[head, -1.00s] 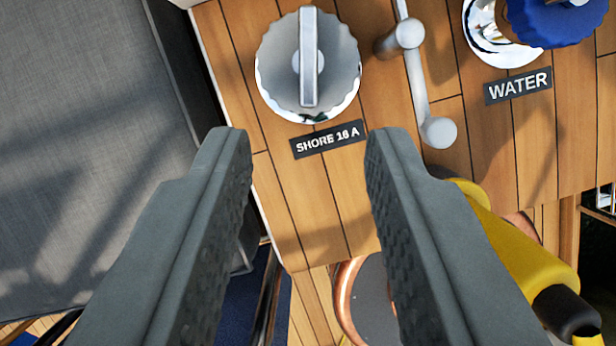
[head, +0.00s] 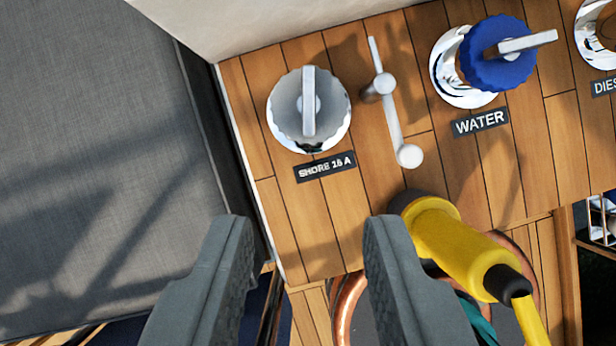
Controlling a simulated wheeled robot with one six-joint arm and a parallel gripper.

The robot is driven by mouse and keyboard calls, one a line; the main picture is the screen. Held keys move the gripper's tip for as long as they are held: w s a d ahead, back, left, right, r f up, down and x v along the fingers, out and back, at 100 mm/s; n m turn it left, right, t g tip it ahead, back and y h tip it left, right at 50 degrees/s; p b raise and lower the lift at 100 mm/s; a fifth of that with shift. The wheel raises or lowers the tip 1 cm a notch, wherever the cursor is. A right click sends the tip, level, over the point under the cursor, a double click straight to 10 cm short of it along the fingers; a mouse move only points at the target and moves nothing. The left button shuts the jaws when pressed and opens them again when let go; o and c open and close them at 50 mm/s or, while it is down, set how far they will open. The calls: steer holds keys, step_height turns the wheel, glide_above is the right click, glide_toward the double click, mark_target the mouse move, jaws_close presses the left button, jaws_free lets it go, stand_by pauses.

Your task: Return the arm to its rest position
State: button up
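My gripper (head: 308,225) is open and empty, with its two dark grey fingers apart at the bottom of the head view. Its fingertips are below the wooden panel's fittings and appear to touch nothing. The panel (head: 300,225) holds a grey round cap (head: 309,110) with an upright handle, above a label reading SHORE 16 A (head: 325,166). My arm itself is out of view, apart from the gripper.
A silver lever (head: 390,110) stands right of the grey cap. A blue cap (head: 495,55) sits above the WATER label (head: 480,122). A yellow plug with a cable (head: 465,250) is near the right finger. A grey cushion (head: 90,170) fills the left.

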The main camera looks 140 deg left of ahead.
steer(key=s+d+r+n+t+y, duration=0.1)
steer(key=s+r+n+t, duration=0.1)
steer(key=s, duration=0.5)
steer(key=s+d+r+n+t, duration=0.1)
steer(key=s+r+n+t, duration=0.1)
steer(key=s+r+t, duration=0.3)
steer(key=s+d+r+n+t+y, duration=0.1)
steer(key=s+r+t, duration=0.3)
steer(key=s, duration=0.5)
steer(key=d+n+t, duration=0.1)
steer(key=t, duration=0.1)
steer(key=shift+r+n+t+y, duration=0.15)
steer(key=shift+n+t+y, duration=0.15)
steer(key=shift+n, duration=0.1)
steer(key=shift+s, duration=0.1)
